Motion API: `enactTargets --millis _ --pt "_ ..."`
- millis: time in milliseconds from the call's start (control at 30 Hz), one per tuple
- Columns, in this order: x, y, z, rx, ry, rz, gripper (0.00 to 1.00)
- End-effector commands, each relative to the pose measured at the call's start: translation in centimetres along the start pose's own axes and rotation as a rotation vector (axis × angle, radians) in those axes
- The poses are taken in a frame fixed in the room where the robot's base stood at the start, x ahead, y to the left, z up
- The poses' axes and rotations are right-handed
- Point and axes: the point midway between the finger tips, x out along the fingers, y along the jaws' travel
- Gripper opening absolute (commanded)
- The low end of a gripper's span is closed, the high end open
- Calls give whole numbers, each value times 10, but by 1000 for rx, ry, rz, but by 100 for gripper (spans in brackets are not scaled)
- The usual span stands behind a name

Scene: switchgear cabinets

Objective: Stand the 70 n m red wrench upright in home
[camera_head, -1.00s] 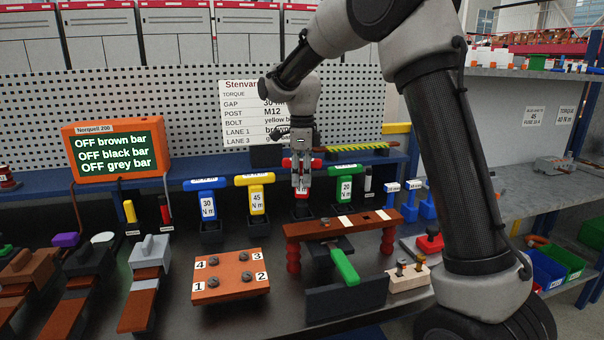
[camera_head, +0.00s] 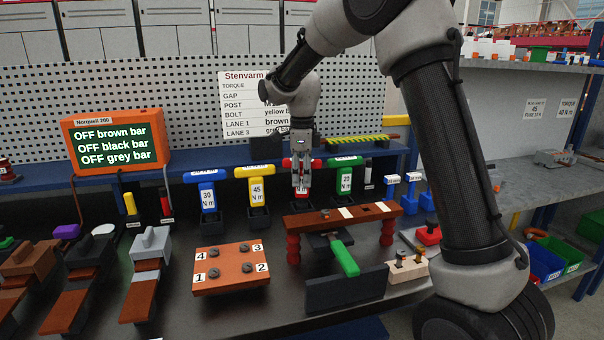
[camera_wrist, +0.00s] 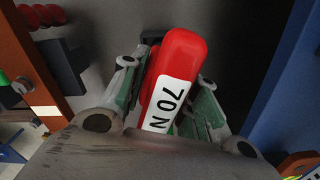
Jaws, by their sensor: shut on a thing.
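The red 70 N m wrench (camera_head: 303,163) is upright in my gripper (camera_head: 301,182), with its red head up. In the wrist view the wrench (camera_wrist: 183,55) shows its white "70 N" label between the two fingers (camera_wrist: 165,98). My gripper is shut on it. It stands in the row between the yellow 45 N m wrench (camera_head: 256,188) and the green 20 N m wrench (camera_head: 346,180). Its head is about level with theirs. A dark holder appears below it, but its lower end is mostly hidden, so I cannot tell whether it is seated.
The blue 30 N m wrench (camera_head: 207,195) stands farther left. A brown bar stand (camera_head: 330,217) with a green-handled tool (camera_head: 345,258) is in front. The orange display (camera_head: 116,143) is at the left. A perforated panel (camera_head: 190,110) rises behind.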

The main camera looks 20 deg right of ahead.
Motion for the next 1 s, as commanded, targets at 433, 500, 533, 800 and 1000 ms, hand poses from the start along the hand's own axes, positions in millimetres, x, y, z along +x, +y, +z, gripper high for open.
enactTargets --millis 433,500,533,800,1000 --pt "7 0 0 0 -1 -2 0" --pt "7 0 0 0 -1 -2 0" --pt "7 0 0 0 -1 -2 0" --pt "7 0 0 0 -1 -1 0" --pt "7 0 0 0 -1 -1 55"
